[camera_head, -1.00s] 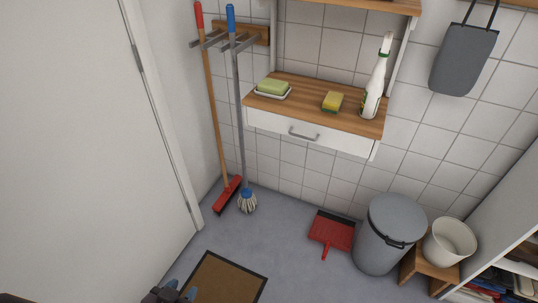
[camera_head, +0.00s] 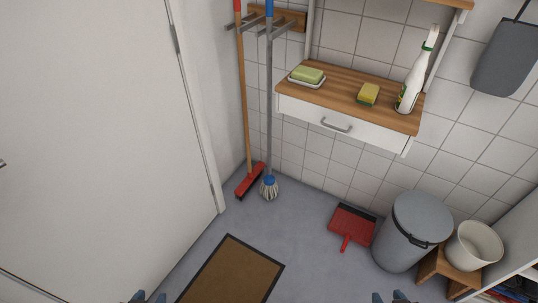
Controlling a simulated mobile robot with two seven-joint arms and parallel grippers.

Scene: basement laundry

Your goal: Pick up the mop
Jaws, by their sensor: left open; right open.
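The mop (camera_head: 269,110) hangs upright on the wall rack, with a grey handle, a blue top and a blue and white head (camera_head: 269,189) close to the floor. The top end of its handle is cut off by the upper picture edge. My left gripper (camera_head: 148,297) shows only as tips at the bottom edge, open and far from the mop. My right gripper (camera_head: 387,297) also shows only as tips at the bottom edge, open and apart from everything.
A red broom (camera_head: 243,90) hangs just left of the mop on the rack (camera_head: 283,20). A shelf with a drawer (camera_head: 345,128) juts out to the right. A red dustpan (camera_head: 351,225), grey bin (camera_head: 408,232) and brown doormat (camera_head: 232,272) are on the floor. The white door (camera_head: 90,110) is left.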

